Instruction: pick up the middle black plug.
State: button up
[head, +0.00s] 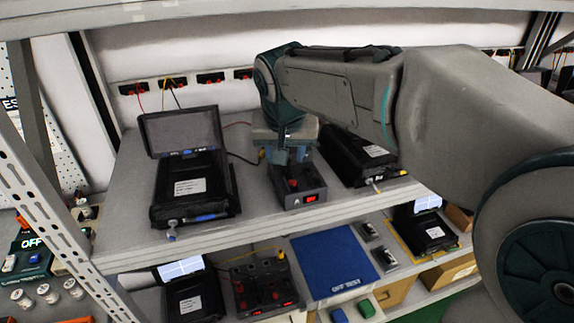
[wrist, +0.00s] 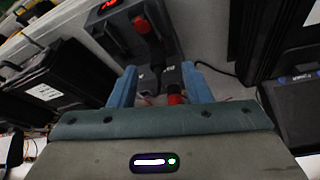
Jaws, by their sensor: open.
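My gripper (head: 291,158) is open over a dark box (head: 314,195) with a red lit display on the middle shelf. In the wrist view the two blue fingers of my gripper (wrist: 159,70) stand apart, with dark plug shapes (wrist: 147,80) and a red plug (wrist: 175,88) in the gap between them. I cannot tell which dark shape is the middle black plug, or whether a finger touches one. In the head view my gripper hides part of the box's back.
A black case with an open screen (head: 190,185) stands left of the box, and a black unit (head: 355,158) stands close on the right. Cables run behind. The lower shelf holds a blue mat (head: 335,262) and another dark box with plugs (head: 262,285). Bare shelf lies in front.

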aim_at(286, 171)
jog(key=p+x, duration=0.1)
jog(key=x, duration=0.3)
jog(key=shift+w+d+f, duration=0.15)
jog(key=shift+f, duration=0.1)
jog(key=c, duration=0.9)
jog(key=shift+r, duration=0.1)
